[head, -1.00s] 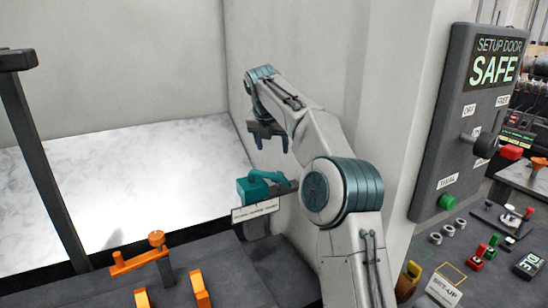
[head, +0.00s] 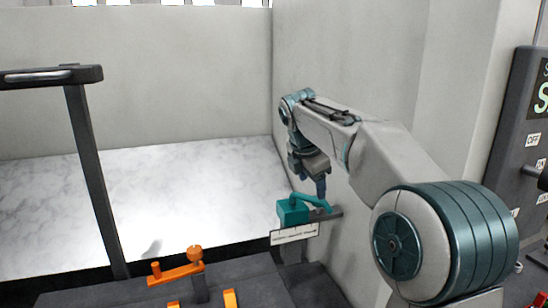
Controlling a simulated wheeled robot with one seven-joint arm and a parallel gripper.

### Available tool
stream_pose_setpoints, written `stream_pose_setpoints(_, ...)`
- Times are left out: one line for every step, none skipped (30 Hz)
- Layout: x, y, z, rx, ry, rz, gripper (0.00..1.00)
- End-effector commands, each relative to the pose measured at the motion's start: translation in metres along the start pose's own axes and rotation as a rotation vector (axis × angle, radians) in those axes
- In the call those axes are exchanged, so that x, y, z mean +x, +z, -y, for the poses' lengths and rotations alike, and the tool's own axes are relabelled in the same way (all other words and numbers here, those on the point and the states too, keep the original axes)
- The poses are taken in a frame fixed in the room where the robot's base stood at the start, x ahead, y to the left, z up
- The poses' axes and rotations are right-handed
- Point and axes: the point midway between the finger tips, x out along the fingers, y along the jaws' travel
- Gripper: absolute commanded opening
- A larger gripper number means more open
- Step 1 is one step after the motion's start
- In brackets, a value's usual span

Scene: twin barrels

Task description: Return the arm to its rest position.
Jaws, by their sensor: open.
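My arm reaches in from the lower right, bent at the large grey and teal joint, with its forearm running up and left. My gripper (head: 318,190) hangs from the wrist, pointing down beside a grey wall. It is open, and I see nothing between its fingers. A teal clamp-like fixture (head: 296,210) on a bracket with a white label sits just below it. I cannot tell whether the fingers touch the fixture or only overlap it in view.
A white marbled surface (head: 150,190) lies at the left behind a dark edge. A dark post with a handle (head: 85,150) stands at the far left. Orange levers (head: 180,272) rise from the dark bench in front. A dark control panel (head: 522,150) is partly visible at the right.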

Motion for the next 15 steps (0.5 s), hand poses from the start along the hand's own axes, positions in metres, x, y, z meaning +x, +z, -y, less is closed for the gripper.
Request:
stream_pose_setpoints(-0.002,-0.008,0.019,0.094,-0.003,0.004,0.61)
stream_pose_setpoints(-0.002,-0.012,0.03,0.159,-0.005,0.003,0.61)
stream_pose_setpoints(-0.003,-0.018,0.044,0.248,-0.005,0.002,0.61)
stream_pose_setpoints(-0.003,-0.022,0.055,0.316,-0.008,-0.001,0.61)
stream_pose_setpoints(-0.003,-0.026,0.067,0.385,-0.008,-0.002,0.61)
stream_pose_setpoints(-0.002,-0.032,0.082,0.477,-0.011,-0.007,0.61)
stream_pose_setpoints(-0.001,-0.036,0.094,0.547,-0.012,-0.01,0.61)
stream_pose_setpoints(0.0,-0.04,0.107,0.619,-0.015,-0.014,0.61)
stream_pose_setpoints(0.003,-0.046,0.123,0.715,-0.018,-0.019,0.61)
stream_pose_setpoints(0.004,-0.05,0.136,0.789,-0.021,-0.025,0.61)
stream_pose_setpoints(0.007,-0.054,0.149,0.864,-0.023,-0.03,0.61)
stream_pose_setpoints(0.01,-0.061,0.166,0.965,-0.028,-0.039,0.61)
stream_pose_setpoints(0.013,-0.065,0.179,1.041,-0.031,-0.045,0.61)
stream_pose_setpoints(0.016,-0.07,0.193,1.118,-0.036,-0.053,0.61)
stream_pose_setpoints(0.021,-0.077,0.21,1.219,-0.041,-0.063,0.61)
